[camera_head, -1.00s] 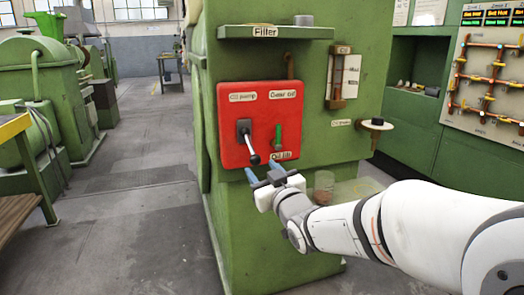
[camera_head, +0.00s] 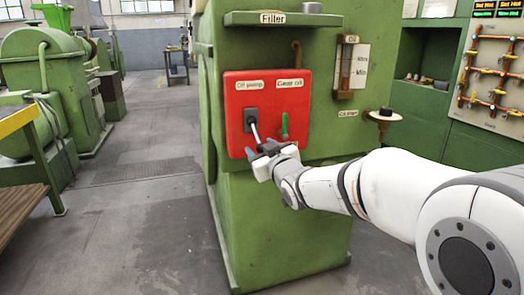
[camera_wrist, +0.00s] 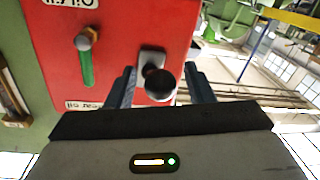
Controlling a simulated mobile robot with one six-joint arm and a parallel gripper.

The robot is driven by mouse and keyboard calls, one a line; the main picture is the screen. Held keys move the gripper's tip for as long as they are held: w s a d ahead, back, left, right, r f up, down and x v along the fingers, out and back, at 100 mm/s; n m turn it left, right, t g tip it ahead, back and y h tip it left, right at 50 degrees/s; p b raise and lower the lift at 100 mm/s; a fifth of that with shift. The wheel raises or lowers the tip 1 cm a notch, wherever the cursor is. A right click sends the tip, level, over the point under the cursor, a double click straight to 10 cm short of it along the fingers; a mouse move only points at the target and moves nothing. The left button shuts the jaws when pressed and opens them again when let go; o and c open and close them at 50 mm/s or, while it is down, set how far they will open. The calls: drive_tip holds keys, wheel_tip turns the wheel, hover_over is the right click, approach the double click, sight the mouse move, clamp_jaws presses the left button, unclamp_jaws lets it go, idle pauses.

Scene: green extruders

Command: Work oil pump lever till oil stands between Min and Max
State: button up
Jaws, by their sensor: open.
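The oil pump lever (camera_head: 254,131) hangs down from a dark slot on the red panel (camera_head: 238,92). In the wrist view its black ball knob (camera_wrist: 159,84) sits between the two fingers of my gripper (camera_wrist: 160,93). The fingers are open, with a gap on each side of the knob. In the head view my gripper (camera_head: 259,150) covers the lever's lower end. The oil gauge (camera_head: 346,66) stands upper right of the panel, with Max and Min marks; its oil level is too small to read.
A green lever (camera_head: 284,123) is close to the right of the pump lever on the same panel. The filler ledge (camera_head: 285,19) overhangs above. Open floor (camera_head: 140,215) lies left of the green machine.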

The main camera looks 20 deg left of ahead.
clamp_jaws()
idle(0.4)
drive_tip(key=shift+d, duration=0.1)
